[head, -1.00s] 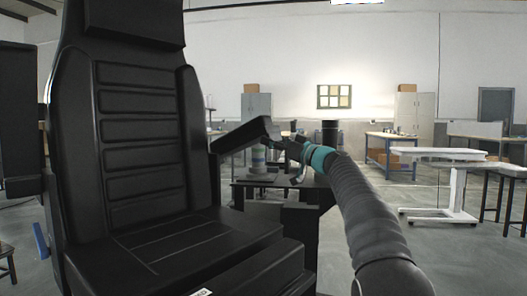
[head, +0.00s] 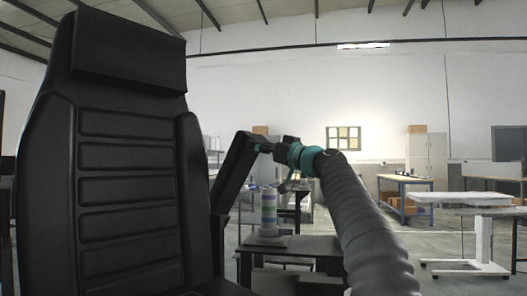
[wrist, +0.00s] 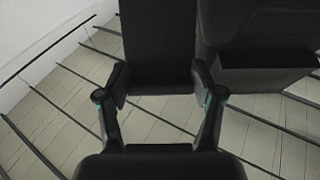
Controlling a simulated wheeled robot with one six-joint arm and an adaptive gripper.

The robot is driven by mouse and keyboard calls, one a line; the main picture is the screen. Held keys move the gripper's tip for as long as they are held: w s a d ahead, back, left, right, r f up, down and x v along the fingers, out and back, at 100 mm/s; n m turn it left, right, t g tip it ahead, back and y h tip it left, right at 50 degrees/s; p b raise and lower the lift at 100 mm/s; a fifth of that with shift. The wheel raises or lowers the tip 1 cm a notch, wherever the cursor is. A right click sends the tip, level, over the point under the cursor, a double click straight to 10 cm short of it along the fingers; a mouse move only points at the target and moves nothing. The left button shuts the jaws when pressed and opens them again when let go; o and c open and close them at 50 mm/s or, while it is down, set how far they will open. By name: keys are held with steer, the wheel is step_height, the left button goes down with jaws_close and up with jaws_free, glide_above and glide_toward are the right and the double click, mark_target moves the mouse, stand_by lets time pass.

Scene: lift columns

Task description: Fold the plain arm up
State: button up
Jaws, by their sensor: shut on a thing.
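The chair's plain arm (head: 233,172) is a black padded armrest beside the backrest, tilted steeply with its front end raised. My gripper (head: 262,146) is at its upper end, reaching in from the right in the head view. In the wrist view, my gripper (wrist: 158,85) has one finger on each side of the black armrest (wrist: 158,40) and is shut on it. The black chair backrest (head: 130,170) fills the left of the head view. The armrest's lower end and hinge are mostly hidden.
A dark low table (head: 310,246) stands behind the armrest, with a banded cylinder (head: 268,210) on it. A white lift table (head: 475,199) stands at the right. Open floor (head: 425,238) lies between them.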

steer(key=shift+s+d+r, duration=0.15)
steer(key=shift+r, duration=0.5)
steer(key=o, duration=1.5)
steer(key=shift+d, duration=0.15)
steer(key=shift+o, duration=0.9)
steer(key=shift+s+d, duration=0.15)
steer(key=shift+d, duration=0.05)
steer(key=shift+a+f, duration=0.25)
steer(key=shift+a, duration=0.15)
steer(key=v, duration=1.2)
steer(key=shift+d+f, duration=0.1)
